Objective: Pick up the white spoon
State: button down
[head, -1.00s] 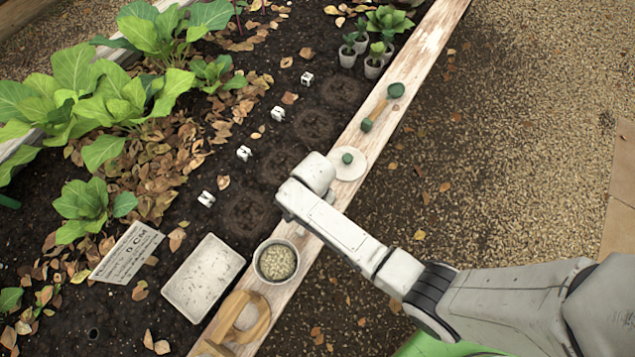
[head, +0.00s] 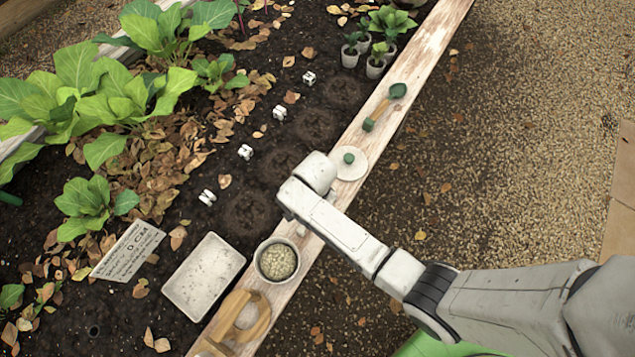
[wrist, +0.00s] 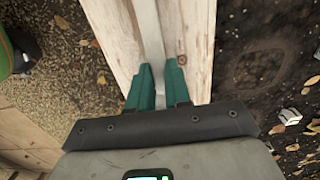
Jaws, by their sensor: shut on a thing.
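In the wrist view, my gripper (wrist: 158,80) has two teal fingers close together over the wooden edge board. They are shut on a pale, narrow strip, which looks like the handle of the white spoon (wrist: 150,38). The strip runs from between the fingers to the top of the picture, and its far end is out of view. I cannot tell whether it is clear of the board.
A pale tray (head: 203,277) and a label sign (head: 127,251) lie on the soil. Gravel right of the board is open.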

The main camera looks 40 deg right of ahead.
jog(key=shift+r, duration=0.15)
jog(key=shift+r, duration=0.25)
notch_tip(320, 180, up, 2)
jog(key=shift+w+r+p, duration=0.1)
jog(key=shift+r+p, duration=0.1)
jog(key=shift+p, duration=0.4)
jog(key=s+d+r+p, duration=0.1)
jog(key=s+r+p, duration=0.3)
jog(key=s+r, duration=0.6)
jog(key=s, duration=0.4)
jog(key=shift+d, duration=0.3)
jog(key=w+a+r+n+p, duration=0.1)
jog(key=w+r+n+p, duration=0.2)
jog(key=w+r+n, duration=0.3)
jog(key=w+a+r+n+p, duration=0.1)
jog(key=w+r+n+p, duration=0.2)
jog(key=w+r+n, duration=0.4)
jog(key=w+n, duration=0.1)
jog(key=w, duration=0.4)
jog(key=shift+w+a+r+p, duration=0.3)
jog(key=shift+a+p, duration=0.05)
jog(key=shift+a, duration=0.05)
jog(key=shift+d, duration=0.15)
